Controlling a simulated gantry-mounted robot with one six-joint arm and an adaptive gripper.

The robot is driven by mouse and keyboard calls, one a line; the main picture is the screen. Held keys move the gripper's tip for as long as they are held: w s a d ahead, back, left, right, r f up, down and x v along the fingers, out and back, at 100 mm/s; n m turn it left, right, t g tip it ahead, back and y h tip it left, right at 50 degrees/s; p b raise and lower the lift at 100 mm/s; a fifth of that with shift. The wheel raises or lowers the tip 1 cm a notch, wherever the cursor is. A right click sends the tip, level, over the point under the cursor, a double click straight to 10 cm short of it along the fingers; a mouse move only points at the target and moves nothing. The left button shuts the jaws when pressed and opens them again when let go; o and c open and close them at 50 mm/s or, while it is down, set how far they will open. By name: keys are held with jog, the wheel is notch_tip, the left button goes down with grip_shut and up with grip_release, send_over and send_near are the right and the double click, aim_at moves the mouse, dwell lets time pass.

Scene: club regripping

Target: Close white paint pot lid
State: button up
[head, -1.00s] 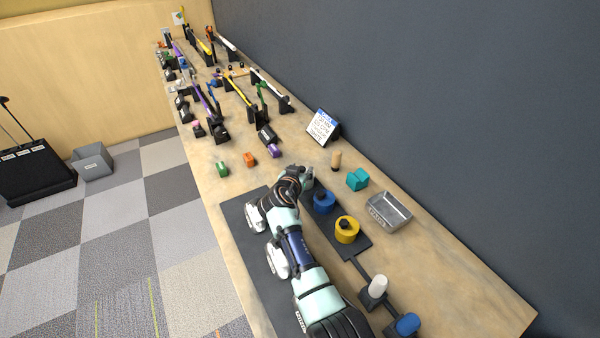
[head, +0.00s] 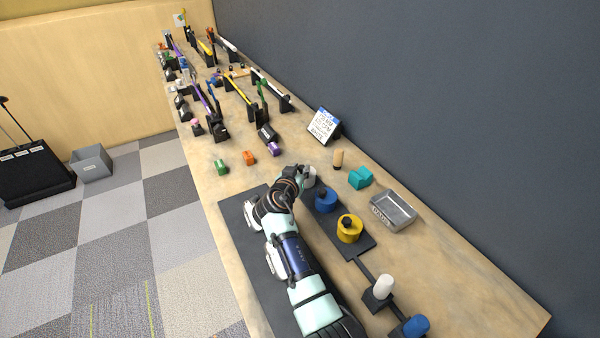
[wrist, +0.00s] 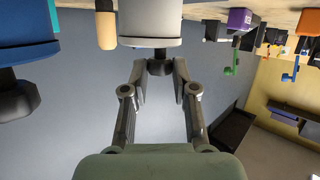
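The white paint pot (head: 309,177) stands at the far end of the row of pots, partly hidden by my arm in the head view. In the wrist view the white pot (wrist: 150,25) fills the top middle, with its black lid knob (wrist: 160,66) pointing toward my gripper. My gripper (wrist: 160,82) has one finger on each side of the knob, and thin gaps seem to show beside it. In the head view my gripper (head: 303,172) is at the white pot, mostly hidden. Whether the lid is fully seated cannot be told.
The blue pot (head: 325,200) and yellow pot (head: 349,228) stand close by in the row. A wooden cylinder (head: 337,158), teal block (head: 360,178) and metal tray (head: 393,211) lie to the right. Orange (head: 249,158) and green (head: 221,167) pieces are to the left.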

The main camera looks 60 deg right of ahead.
jog(key=o, duration=0.3)
jog(key=shift+r, duration=0.1)
notch_tip(320, 180, up, 10)
dwell(0.3)
dwell(0.5)
